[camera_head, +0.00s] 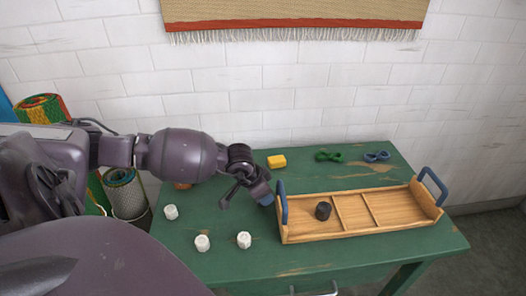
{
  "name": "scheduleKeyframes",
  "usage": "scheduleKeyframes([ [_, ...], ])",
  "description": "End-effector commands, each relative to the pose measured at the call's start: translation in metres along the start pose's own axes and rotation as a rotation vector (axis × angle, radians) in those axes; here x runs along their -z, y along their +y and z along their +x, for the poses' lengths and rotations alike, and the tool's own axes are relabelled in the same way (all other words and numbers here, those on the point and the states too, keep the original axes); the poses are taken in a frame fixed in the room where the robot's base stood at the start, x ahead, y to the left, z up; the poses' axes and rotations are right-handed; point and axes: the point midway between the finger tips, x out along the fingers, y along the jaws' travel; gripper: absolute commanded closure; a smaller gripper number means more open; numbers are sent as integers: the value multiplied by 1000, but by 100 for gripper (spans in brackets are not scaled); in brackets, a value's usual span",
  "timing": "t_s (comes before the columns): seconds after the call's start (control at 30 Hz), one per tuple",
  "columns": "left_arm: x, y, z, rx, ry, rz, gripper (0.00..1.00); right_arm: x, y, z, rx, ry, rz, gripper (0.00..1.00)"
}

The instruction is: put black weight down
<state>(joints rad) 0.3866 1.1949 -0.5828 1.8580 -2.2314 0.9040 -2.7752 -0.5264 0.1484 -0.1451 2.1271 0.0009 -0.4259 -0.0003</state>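The black weight (323,210) is a small dark cylinder. It stands in the left compartment of the wooden tray (335,236), which has a blue handle at each end. My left gripper (244,198) is over the green table, left of the tray's left handle (282,203) and apart from the weight. Its fingers look spread with nothing clear between them; the right fingertip looks bluish and is close to the handle. My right gripper is not in view.
White weights (202,243) (244,240) (171,212) stand on the green table (310,274) at the front left. A yellow block (277,161), a green skein (328,156) and a blue skein (377,156) lie behind the tray. An orange thing (183,185) is partly hidden by my arm.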

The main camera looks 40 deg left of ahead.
Motion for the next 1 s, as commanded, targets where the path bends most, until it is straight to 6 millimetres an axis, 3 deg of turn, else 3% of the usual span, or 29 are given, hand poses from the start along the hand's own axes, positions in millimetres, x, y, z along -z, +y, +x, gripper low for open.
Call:
scheduleKeyframes([
  [0.13, -7, 0, 17, -1, -2, -2, 94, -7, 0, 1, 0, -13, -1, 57],
  [0.53, -8, 0, 20, 0, -1, 0, 94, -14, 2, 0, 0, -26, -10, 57],
  [0.57, -9, 0, 21, 0, -2, -1, 56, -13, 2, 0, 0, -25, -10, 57],
  [0.6, -9, 0, 20, 0, -1, -1, 50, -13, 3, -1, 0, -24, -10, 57],
  [1.0, -6, 0, 14, 0, 1, -1, 47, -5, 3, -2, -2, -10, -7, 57],
])
